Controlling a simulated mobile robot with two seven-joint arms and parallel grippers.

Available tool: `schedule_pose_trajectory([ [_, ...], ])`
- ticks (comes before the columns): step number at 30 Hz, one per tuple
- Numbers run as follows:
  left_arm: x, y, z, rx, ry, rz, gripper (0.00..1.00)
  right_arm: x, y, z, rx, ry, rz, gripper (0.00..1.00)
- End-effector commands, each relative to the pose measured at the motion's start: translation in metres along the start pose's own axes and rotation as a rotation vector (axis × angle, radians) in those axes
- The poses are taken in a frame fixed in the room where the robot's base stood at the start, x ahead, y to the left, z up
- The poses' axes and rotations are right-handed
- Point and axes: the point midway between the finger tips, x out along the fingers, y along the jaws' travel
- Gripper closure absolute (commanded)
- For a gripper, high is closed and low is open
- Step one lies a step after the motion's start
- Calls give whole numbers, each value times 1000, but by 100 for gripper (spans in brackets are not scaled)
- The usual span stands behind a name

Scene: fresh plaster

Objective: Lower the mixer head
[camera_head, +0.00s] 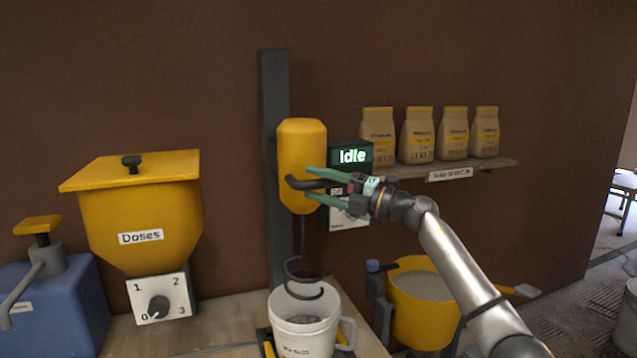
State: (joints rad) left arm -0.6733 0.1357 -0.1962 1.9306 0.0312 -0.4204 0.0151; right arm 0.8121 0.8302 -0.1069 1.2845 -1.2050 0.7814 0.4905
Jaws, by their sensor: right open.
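The yellow mixer head (299,150) sits on a dark vertical column (274,120), raised above the bench. Its spiral whisk (303,280) hangs down to the mouth of a white bucket (303,322). A dark lever or handle (308,183) sticks out across the lower front of the head. My right gripper (318,186) is open, with its green fingers above and below this handle, in front of the head. I cannot tell whether the fingers touch it. A display (352,156) beside the head reads "Idle". My left gripper is not in view.
A yellow "Doses" hopper (140,205) with a dial (158,305) and a blue pump container (50,305) stand at left. Several paper bags (418,135) line a shelf (450,171) at right.

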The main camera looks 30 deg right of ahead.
Motion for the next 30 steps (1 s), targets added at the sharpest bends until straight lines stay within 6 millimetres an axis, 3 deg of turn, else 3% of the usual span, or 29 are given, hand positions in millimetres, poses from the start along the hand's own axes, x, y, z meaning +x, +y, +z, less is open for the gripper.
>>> schedule_pose_trajectory([
  [6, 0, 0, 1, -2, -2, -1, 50, 0, 0, 0, 0, 0, 0, 44],
  [21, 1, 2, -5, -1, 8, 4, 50, 0, 0, 0, 0, 0, 0, 100],
  [30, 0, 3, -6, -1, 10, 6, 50, 0, 0, 0, 0, 0, -1, 100],
])
